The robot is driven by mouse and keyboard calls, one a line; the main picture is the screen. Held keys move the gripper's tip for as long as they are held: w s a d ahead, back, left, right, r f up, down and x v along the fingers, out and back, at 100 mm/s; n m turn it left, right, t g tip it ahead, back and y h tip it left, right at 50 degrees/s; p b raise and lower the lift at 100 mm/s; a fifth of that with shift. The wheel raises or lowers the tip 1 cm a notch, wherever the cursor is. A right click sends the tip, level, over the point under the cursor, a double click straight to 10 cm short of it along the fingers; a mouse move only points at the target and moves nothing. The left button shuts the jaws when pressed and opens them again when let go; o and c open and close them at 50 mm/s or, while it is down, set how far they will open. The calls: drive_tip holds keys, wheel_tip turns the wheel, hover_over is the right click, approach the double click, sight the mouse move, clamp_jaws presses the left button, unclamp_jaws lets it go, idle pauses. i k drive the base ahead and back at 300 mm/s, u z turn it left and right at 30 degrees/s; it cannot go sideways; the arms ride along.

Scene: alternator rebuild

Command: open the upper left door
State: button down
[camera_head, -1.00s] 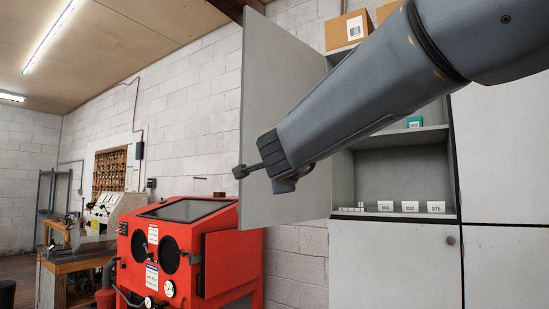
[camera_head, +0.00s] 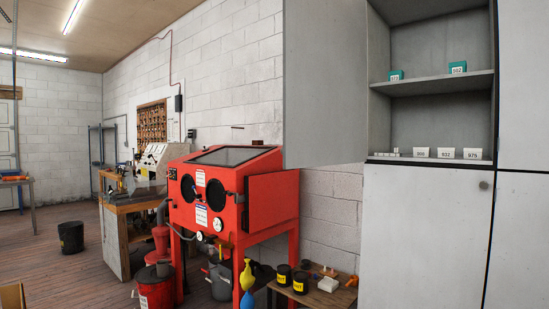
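The upper left door (camera_head: 325,85) of the grey cabinet stands swung wide open to the left. Its upper edge is cut off by the top of the picture. Behind it the upper left compartment (camera_head: 430,112) shows a shelf with two small teal boxes, and white labelled cards stand on the compartment floor. The lower left door (camera_head: 425,240) is shut, with a round knob at its upper right. My gripper is not in view.
A red blasting cabinet (camera_head: 232,200) stands left of the open door. A low wooden bench (camera_head: 318,294) with black jars is below the door. A workbench and a black bin (camera_head: 71,237) stand farther left on open floor.

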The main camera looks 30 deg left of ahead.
sight(325, 50)
drive_tip(key=u, duration=1)
drive_tip(key=i, duration=1.35)
drive_tip(key=z, duration=0.25)
